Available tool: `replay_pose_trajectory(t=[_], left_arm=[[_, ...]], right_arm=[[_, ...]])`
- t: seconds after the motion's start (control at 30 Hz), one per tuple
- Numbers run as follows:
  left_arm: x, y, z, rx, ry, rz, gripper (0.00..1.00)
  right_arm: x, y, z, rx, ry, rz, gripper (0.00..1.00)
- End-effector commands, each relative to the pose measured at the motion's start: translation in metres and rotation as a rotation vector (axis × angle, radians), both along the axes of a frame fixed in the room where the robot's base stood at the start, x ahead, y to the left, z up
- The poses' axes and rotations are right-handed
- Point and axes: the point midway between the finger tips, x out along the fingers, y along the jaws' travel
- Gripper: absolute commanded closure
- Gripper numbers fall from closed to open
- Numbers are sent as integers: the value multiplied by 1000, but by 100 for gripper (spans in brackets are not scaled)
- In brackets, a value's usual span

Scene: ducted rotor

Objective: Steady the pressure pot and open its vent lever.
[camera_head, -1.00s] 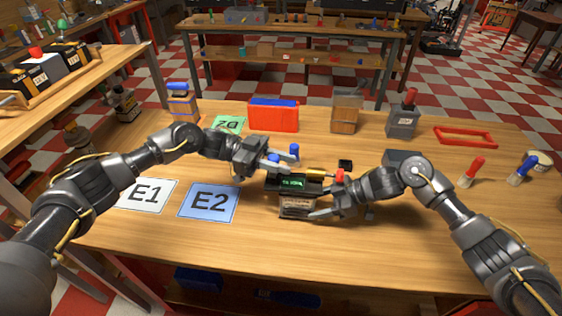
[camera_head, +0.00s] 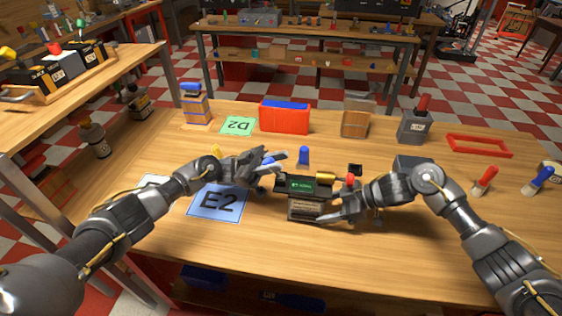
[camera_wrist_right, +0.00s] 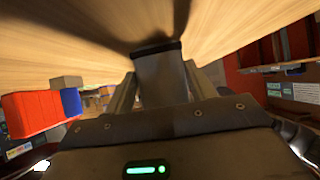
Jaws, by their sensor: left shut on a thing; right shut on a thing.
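The device that I take for the pressure pot (camera_head: 306,208) is a small dark-topped box with a green display, a gold cylinder (camera_head: 325,176) and a red knob (camera_head: 350,179). It stands upright on the table. My right gripper (camera_head: 330,205) is shut on its right side; the right wrist view shows a dark grey block (camera_wrist_right: 162,78) between the fingers. My left gripper (camera_head: 275,160) is shut at the pot's back left, with a small blue part (camera_head: 268,159) at its fingers. What exactly it grips is unclear. I cannot make out the vent lever for certain.
A blue-capped piece (camera_head: 303,156) stands just behind the pot. A blue E2 card (camera_head: 217,203) lies to the left. A red bin (camera_head: 284,118), a wooden block (camera_head: 355,119) and a grey box (camera_head: 413,126) stand at the back. The table's front is clear.

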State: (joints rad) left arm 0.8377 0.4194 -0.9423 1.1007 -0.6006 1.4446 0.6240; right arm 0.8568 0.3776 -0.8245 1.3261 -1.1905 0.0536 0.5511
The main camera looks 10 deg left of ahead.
Motion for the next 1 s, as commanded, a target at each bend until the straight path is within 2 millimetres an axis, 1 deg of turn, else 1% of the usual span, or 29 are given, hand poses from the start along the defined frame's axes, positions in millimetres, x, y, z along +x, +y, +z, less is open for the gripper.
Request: replay_pose_trajectory(t=[0.2,0.4,0.6,1.0], left_arm=[[0,8,-3,-139,0,1,100],[0,12,-4,-214,-4,1,100],[0,15,-5,-248,-5,1,100],[-1,15,-5,-254,-5,-1,100]], right_arm=[[0,-1,-1,-2,1,-2,65],[0,-1,-1,-2,1,-2,65],[0,-1,-1,-2,1,-2,65],[0,-1,-1,-2,2,-3,65]])
